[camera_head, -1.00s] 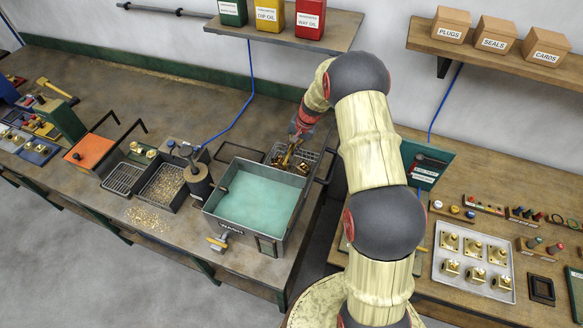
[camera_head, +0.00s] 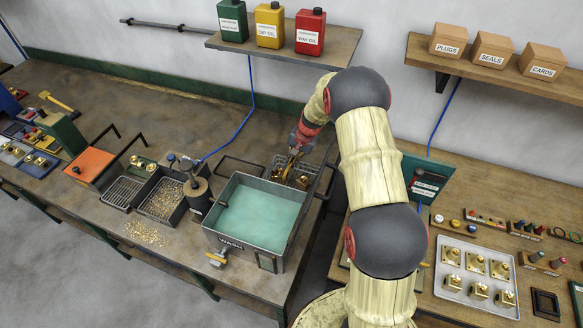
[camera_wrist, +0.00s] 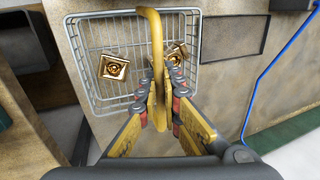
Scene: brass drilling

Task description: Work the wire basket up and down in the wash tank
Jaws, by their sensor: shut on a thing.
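The wire basket (camera_head: 281,161) is at the back right of the wash tank (camera_head: 225,230), with its near side partly hidden by the tank's back wall. The tank holds pale green liquid (camera_head: 262,212). In the wrist view the basket (camera_wrist: 123,45) holds two square brass parts, one at the left (camera_wrist: 114,67) and one at the right (camera_wrist: 177,54). A yellow hoop handle (camera_wrist: 158,45) arches over it. My gripper (camera_head: 296,152) is shut on this handle, fingers on both sides of it (camera_wrist: 160,95). I cannot tell whether the basket rests on the bench or hangs just above.
A dark post with a round top (camera_head: 197,190) stands against the tank's left side. A shelf with cans (camera_head: 285,42) is above the back. A tray of brass parts (camera_head: 472,300) is at right.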

